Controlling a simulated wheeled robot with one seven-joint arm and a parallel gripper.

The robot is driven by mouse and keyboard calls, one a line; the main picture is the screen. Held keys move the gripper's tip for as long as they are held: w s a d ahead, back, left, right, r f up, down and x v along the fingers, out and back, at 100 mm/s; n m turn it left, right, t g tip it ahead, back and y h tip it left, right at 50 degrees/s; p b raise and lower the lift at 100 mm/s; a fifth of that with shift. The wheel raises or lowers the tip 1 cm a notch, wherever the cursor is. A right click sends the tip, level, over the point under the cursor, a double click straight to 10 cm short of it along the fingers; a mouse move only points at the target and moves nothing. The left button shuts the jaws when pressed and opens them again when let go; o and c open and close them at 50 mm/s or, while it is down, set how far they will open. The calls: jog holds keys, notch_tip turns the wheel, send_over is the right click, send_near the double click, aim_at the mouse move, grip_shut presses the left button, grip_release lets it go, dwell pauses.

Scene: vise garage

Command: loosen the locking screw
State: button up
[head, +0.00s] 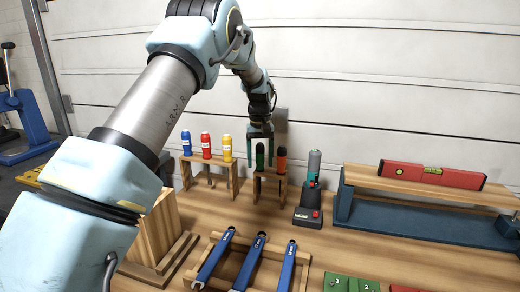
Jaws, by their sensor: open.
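My gripper (260,155) is open and points down over a small wooden rack (270,182) near the back wall. Its two green fingers are on either side of a green-handled tool (260,160). I cannot tell whether they touch it. An orange-handled tool (282,160) stands just right of the fingers in the same rack. A long dark blue bench fixture with wood (420,221), possibly the vise, lies at the right and runs out of view. I cannot make out the locking screw.
Blue wrenches (250,262) lie on a wooden frame in front.

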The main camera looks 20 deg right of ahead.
jog(key=shift+f, duration=0.15)
jog(key=shift+c, duration=0.3)
grip_shut()
jog(key=c, duration=0.6)
grip_release()
grip_shut()
